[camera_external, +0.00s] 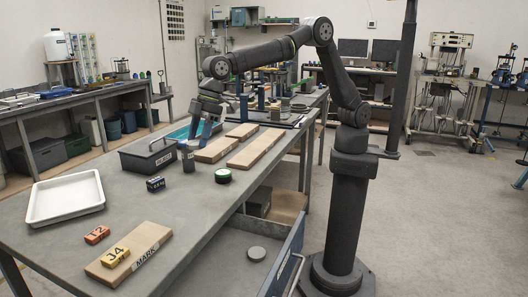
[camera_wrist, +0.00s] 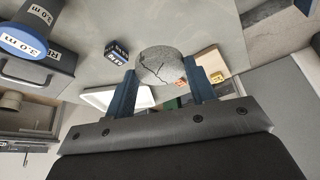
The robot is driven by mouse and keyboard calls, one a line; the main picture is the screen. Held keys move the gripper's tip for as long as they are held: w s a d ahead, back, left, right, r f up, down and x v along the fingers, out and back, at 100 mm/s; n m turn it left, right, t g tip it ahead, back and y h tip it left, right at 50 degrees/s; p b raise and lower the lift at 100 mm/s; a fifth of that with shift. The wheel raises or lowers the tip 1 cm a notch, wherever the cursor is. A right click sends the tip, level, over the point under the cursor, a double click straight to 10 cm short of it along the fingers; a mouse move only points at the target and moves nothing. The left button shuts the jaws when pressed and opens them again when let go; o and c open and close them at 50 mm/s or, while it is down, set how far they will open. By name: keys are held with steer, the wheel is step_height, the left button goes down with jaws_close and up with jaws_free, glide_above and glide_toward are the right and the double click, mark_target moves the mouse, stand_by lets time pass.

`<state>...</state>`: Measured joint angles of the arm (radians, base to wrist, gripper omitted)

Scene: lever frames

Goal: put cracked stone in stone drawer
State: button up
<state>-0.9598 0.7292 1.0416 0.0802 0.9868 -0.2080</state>
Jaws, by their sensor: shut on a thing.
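The cracked stone (camera_wrist: 160,65) is a grey, round piece with a dark jagged crack across its face, in the wrist view. My gripper (camera_wrist: 161,82) is shut on it, with a blue finger on each side. In the external view my gripper (camera_external: 200,138) points down above the far part of the workbench. A dark grey cylinder (camera_external: 188,162) shows just below it; I cannot tell there whether that is the stone. An open drawer (camera_external: 284,262) sticks out at the bench's front right.
A dark block (camera_external: 155,184), green-rimmed disc (camera_external: 223,176), white tray (camera_external: 65,198), orange block (camera_external: 97,235) and yellow block (camera_external: 116,256) lie nearer.

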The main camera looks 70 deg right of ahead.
steer(key=n, duration=0.2)
glide_above(240, 281)
steer(key=d, duration=0.1)
steer(key=shift+g, duration=0.3)
steer(key=f, duration=3.3)
steer(key=shift+s+d+f, duration=0.1)
steer(key=shift+s+d, duration=0.1)
steer(key=shift+s, duration=0.1)
steer(key=shift+f, duration=0.1)
steer(key=o, duration=1)
steer(key=v, duration=1.2)
steer(key=shift+d, duration=0.2)
steer(key=x, duration=1.2)
steer(key=shift+a+f, duration=0.1)
steer(key=shift+a, duration=0.1)
steer(key=shift+r, duration=0.2)
